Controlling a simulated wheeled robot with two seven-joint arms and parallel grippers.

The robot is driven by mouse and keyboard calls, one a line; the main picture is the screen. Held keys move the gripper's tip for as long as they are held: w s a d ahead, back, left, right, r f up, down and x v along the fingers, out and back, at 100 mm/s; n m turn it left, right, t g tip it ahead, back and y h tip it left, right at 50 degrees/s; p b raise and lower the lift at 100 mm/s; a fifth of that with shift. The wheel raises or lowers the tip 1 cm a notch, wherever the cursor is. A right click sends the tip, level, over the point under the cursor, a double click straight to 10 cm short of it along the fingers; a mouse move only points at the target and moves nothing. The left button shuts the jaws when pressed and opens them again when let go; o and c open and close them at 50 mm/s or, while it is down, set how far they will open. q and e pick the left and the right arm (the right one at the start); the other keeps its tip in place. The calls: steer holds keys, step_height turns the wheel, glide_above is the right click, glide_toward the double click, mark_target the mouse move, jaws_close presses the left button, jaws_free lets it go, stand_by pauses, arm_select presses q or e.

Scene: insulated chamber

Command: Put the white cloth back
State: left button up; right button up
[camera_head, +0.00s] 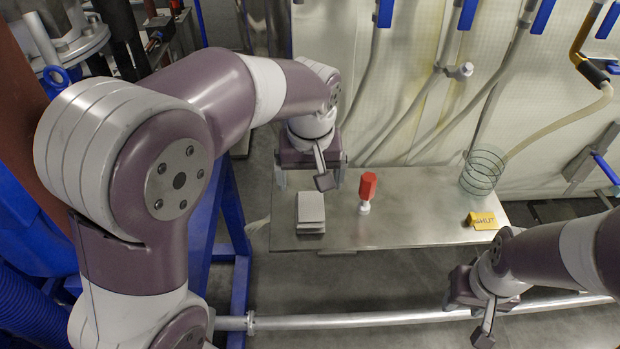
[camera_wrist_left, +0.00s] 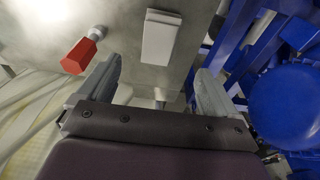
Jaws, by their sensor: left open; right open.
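The white cloth (camera_head: 311,212) looks like a small flat folded stack. It lies near the left end of the metal table (camera_head: 400,228), and it also shows at the top middle of the left wrist view (camera_wrist_left: 160,36). My left gripper (camera_head: 310,184) is open and empty above the table, just behind the cloth in the head view. In the left wrist view its two fingers (camera_wrist_left: 158,75) are spread, with the cloth beyond the tips and apart from them. My right gripper (camera_head: 478,308) is in front of the table at the lower right, with nothing seen in it.
Hoses hang behind. A pipe (camera_head: 370,320) runs along the front.

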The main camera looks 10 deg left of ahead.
arm_select(q)
steer(key=s+a+f, duration=0.1)
steer(key=s+f, duration=0.1)
steer(key=s+a+f+m, duration=0.1)
steer(key=s+f, duration=0.1)
steer(key=s+a+f+m, duration=0.1)
steer(key=s+a+f, duration=0.1)
steer(key=shift+s+a+f+h, duration=0.1)
steer(key=shift+s+f+h, duration=0.15)
steer(key=shift+h, duration=0.05)
steer(key=s+a+f+m, duration=0.1)
steer(key=s+a+f, duration=0.1)
steer(key=s, duration=0.3)
steer(key=shift+s+f, duration=0.35)
steer(key=shift+f, duration=0.5)
arm_select(e)
steer(key=shift+r, duration=0.55)
arm_select(q)
steer(key=shift+w, duration=0.15)
arm_select(e)
steer(key=shift+w+f, duration=0.1)
